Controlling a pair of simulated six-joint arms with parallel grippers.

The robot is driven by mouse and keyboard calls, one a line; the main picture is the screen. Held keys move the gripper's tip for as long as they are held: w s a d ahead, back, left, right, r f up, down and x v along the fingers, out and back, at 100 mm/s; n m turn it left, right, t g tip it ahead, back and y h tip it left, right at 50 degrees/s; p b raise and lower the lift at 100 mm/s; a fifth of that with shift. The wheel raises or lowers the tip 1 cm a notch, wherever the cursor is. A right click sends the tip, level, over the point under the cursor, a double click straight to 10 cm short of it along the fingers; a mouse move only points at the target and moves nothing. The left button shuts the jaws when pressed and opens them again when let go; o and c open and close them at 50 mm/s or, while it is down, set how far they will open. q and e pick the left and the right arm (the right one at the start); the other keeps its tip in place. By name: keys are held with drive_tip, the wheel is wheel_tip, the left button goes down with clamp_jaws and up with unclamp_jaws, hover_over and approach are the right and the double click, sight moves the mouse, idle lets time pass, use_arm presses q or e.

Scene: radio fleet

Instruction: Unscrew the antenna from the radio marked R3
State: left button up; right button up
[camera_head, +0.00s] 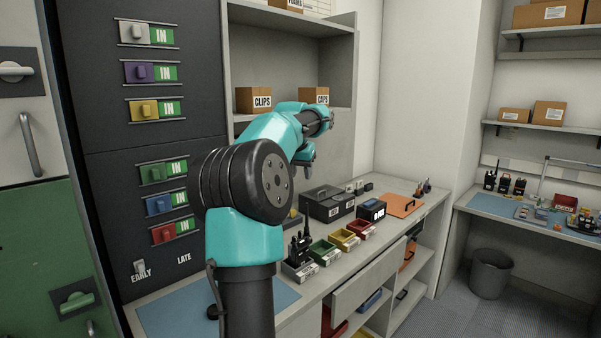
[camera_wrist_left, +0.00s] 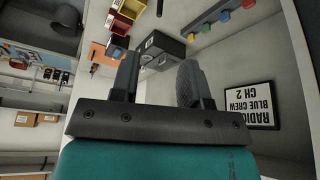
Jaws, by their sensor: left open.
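A black radio with an upright antenna (camera_head: 302,243) stands in a grey bin at the front of the counter. I cannot read its marking. Several more dark radios (camera_head: 505,184) stand on the right-hand desk, their markings too small to read, so I cannot tell which is R3. My left gripper (camera_wrist_left: 160,68) is open, with nothing between its fingers in the left wrist view. In the head view my left arm is raised above the counter, and its fingers are not clear there. My right gripper is not in view.
Green (camera_head: 323,252), yellow (camera_head: 345,240) and red (camera_head: 361,230) bins line the counter edge beside the radio. A dark toolbox (camera_head: 327,205) stands behind them. A blue mat (camera_head: 270,302) lies at the front. A drawer front (camera_head: 368,275) juts below the counter.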

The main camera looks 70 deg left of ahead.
sight(307, 209)
use_arm(q)
drive_tip(key=shift+f, duration=0.1)
idle(0.3)
drive_tip(key=x, duration=1.7)
drive_tip(key=shift+w+f, duration=0.1)
clamp_jaws()
